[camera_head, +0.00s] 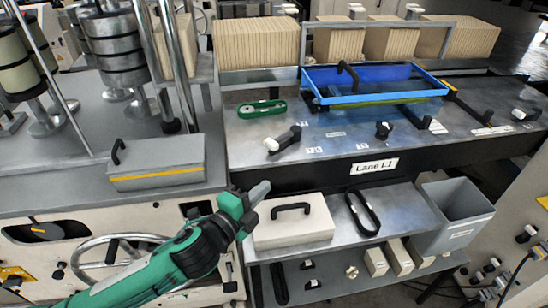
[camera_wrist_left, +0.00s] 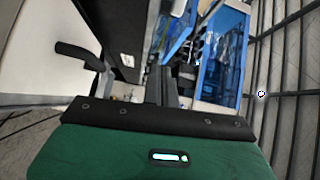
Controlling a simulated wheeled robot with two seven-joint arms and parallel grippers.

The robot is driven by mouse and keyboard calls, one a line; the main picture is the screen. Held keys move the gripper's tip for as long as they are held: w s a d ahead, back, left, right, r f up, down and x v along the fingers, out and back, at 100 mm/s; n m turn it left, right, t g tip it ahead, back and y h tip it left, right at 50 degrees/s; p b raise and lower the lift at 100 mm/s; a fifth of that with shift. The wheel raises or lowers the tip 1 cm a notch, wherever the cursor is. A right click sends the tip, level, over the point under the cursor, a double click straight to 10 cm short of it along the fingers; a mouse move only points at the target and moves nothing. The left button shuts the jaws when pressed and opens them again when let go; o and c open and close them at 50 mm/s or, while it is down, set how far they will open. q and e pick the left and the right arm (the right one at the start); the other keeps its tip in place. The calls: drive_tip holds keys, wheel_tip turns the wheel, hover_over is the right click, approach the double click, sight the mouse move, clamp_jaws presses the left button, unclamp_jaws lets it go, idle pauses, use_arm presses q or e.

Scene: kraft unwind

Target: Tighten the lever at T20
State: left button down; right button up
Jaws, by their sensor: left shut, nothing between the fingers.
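Several black levers with pale ends stand on the grey lane table: one at the left (camera_head: 283,140), one in the middle (camera_head: 384,130) and one at the far right (camera_head: 525,114). Small white labels lie beside them, too small to read, so I cannot tell which lever is T20. My left gripper (camera_head: 262,188) is shut and empty, in front of the table's front edge and lower left of the left lever, apart from it. Its fingers also show in the left wrist view (camera_wrist_left: 160,85). My right gripper is not in view.
A blue tray (camera_head: 375,100) sits at the back of the table. A beige case with a black handle (camera_head: 292,225), a black loop (camera_head: 362,212) and a grey bin (camera_head: 457,212) are on and beside the lower shelf. A grey box (camera_head: 157,163) sits left. A handwheel (camera_head: 110,252) is behind my left arm.

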use_arm(q)
drive_tip(key=p, duration=0.4)
approach(285, 140)
drive_tip(key=d, duration=0.2)
drive_tip(key=w+d, duration=0.1)
drive_tip(key=shift+d+f+m+t, duration=0.1)
drive_tip(key=shift+d+m+t, duration=0.15)
drive_tip(key=shift+m+t, duration=0.15)
drive_tip(key=shift+w+a, duration=0.2)
drive_tip(key=shift+a, duration=0.1)
